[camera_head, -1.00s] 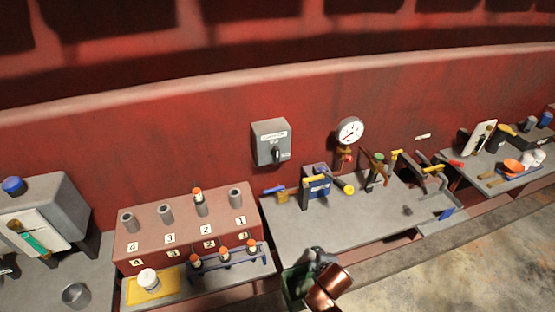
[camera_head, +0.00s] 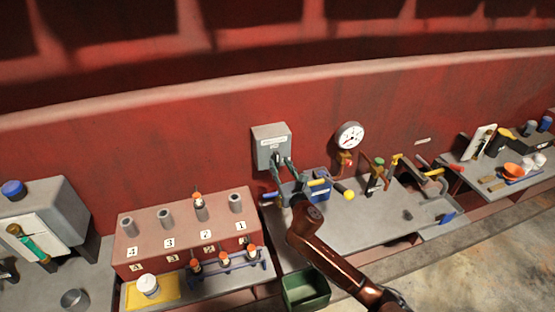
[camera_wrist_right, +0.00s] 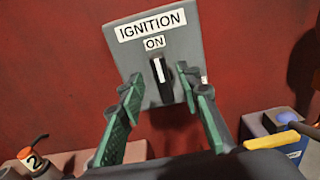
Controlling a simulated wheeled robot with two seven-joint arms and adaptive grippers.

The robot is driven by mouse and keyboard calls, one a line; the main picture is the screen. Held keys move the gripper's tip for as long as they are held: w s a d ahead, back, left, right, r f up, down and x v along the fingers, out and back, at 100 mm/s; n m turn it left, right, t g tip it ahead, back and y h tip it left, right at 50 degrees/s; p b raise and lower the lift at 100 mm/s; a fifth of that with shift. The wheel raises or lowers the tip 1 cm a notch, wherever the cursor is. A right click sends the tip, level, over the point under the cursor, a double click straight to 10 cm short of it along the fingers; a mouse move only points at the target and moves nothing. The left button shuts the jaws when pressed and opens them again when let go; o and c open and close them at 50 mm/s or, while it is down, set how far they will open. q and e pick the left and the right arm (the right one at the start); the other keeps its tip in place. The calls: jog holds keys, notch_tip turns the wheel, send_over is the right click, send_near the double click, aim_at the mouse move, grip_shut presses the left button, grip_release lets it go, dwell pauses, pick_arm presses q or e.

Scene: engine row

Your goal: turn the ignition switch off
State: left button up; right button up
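The ignition switch is a grey box (camera_head: 270,136) on the red wall; it also shows in the right wrist view (camera_wrist_right: 190,45), labelled "IGNITION" with "ON" below. Its black knob (camera_wrist_right: 162,78) has a white mark and stands about upright, pointing towards "ON". My right gripper (camera_head: 280,162) is in front of the box's lower part. In the right wrist view its green-padded fingers (camera_wrist_right: 164,100) are apart, one each side of the knob, with gaps visible. It holds nothing. My left gripper is not in view.
A pressure gauge (camera_head: 350,135) is on the wall to the right. A blue box (camera_head: 318,184) and a yellow-ended handle (camera_head: 348,195) are close to my right gripper. The red numbered block (camera_head: 185,236) stands to the left. A green bin (camera_head: 305,290) is below.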

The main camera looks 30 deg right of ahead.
aim_at(278, 160)
jog(key=shift+x, duration=2.05)
jog(key=shift+c, duration=0.4)
grip_shut()
